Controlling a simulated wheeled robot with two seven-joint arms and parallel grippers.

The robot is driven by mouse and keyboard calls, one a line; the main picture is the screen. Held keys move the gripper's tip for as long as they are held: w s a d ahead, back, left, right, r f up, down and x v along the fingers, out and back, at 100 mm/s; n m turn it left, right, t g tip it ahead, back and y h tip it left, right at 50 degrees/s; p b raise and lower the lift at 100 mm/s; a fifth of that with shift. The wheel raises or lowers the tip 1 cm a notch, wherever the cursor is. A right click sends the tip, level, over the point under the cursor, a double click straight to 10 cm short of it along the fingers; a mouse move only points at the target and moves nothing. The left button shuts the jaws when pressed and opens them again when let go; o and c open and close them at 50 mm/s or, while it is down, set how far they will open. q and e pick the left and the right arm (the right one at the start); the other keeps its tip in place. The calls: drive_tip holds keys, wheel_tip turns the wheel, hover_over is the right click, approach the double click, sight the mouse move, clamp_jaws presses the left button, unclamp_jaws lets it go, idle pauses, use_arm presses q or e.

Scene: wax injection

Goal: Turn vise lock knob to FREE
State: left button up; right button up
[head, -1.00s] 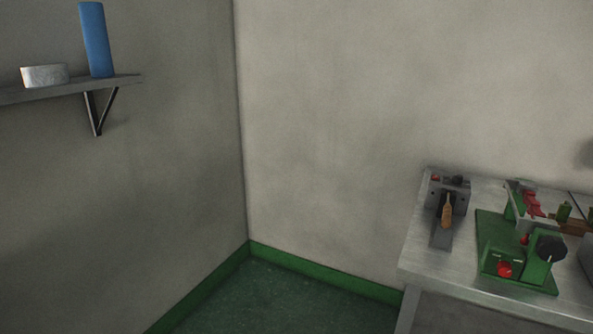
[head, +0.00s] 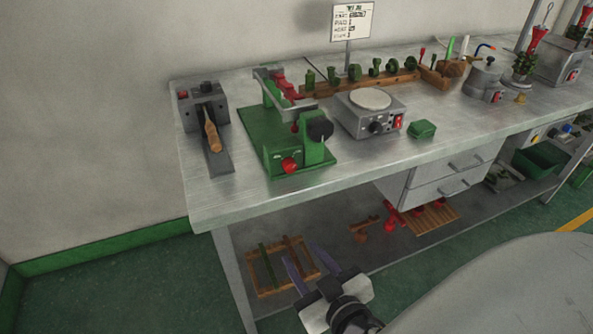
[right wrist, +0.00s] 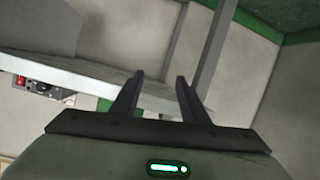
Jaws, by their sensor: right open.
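The green vise (head: 262,138) stands on the left part of the metal workbench (head: 235,200). It has a black knob (head: 320,130) on its upright at the right and a red knob (head: 290,165) low on its front. Which of them is the lock knob, and any lettering, I cannot make out. My right gripper (head: 300,252) is open and empty, in front of and below the bench edge, apart from the vise. Its two spread fingers also show in the right wrist view (right wrist: 160,78), with nothing between them. My left gripper is not in view.
A grey device with a wooden handle (head: 212,136) is left of the vise. A grey hotplate-like unit (head: 358,122) is at its right, with a green block (head: 422,129) beyond. A drawer unit (head: 430,185) hangs under the bench. Wooden racks (head: 265,290) lie on the lower shelf.

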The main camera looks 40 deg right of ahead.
sight(291, 168)
wheel_tip(291, 168, up, 12)
drive_tip(key=w+d+m+t+h, duration=0.1)
drive_tip(key=w+d+t+h, duration=0.1)
drive_tip(key=d+t, duration=0.1)
drive_tip(key=p+x, duration=0.2)
drive_tip(key=x, duration=0.2)
drive_tip(key=p+x, duration=0.3)
drive_tip(key=x, duration=0.1)
drive_tip(key=shift+w+r, duration=0.2)
drive_tip(key=shift+w, duration=0.15)
drive_tip(key=shift+w+d+f, duration=0.1)
drive_tip(key=shift+w+d, duration=0.1)
drive_tip(key=shift+w, duration=0.25)
clamp_jaws()
